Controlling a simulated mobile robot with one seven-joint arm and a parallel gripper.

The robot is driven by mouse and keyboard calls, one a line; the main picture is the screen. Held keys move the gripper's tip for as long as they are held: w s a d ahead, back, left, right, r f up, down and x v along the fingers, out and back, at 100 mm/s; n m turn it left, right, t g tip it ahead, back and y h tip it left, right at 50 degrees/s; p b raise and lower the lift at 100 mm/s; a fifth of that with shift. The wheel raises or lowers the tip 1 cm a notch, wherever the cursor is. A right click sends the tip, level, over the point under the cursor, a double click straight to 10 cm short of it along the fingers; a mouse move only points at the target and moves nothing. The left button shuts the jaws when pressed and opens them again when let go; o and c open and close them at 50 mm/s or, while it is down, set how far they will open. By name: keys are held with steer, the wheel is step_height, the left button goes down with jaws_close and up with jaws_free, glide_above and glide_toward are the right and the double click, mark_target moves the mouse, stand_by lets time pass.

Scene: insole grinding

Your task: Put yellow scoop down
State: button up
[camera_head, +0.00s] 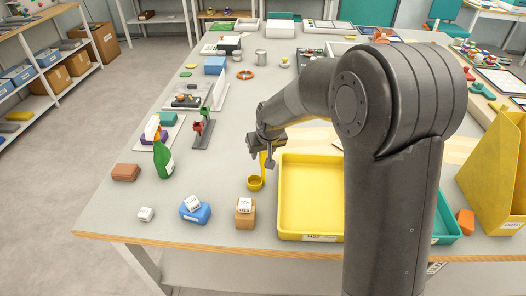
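The yellow scoop (256,182) is upright at the table's front half, just left of the yellow tray. Its round bowl is at or very near the table surface; I cannot tell whether it touches. Its handle rises to my gripper (265,146), which is directly above the bowl. The fingers appear to be around the top of the handle, but they are small and dark, so their grip is hard to make out. My arm comes in from the right and hides part of the table behind it.
A yellow tray (308,190) stands close to the scoop's right. Bare table (215,170) lies left of the scoop.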

steer(key=v, duration=1.1)
steer(key=s+d+r+m+t+h, duration=0.1)
steer(key=s+d+r, duration=0.3)
steer(key=s+d, duration=0.25)
steer(key=s+d+r+m, duration=0.1)
steer(key=s+d+r, duration=0.35)
steer(key=s, duration=0.25)
steer(key=s+d+f+m, duration=0.1)
steer(key=s+d, duration=0.2)
steer(key=s, duration=0.4)
steer(key=s+d+f+m, duration=0.1)
steer(key=s+d, duration=0.3)
steer(key=s, duration=0.2)
steer(key=shift+s+t+h, duration=0.3)
steer(key=shift+s+h, duration=0.1)
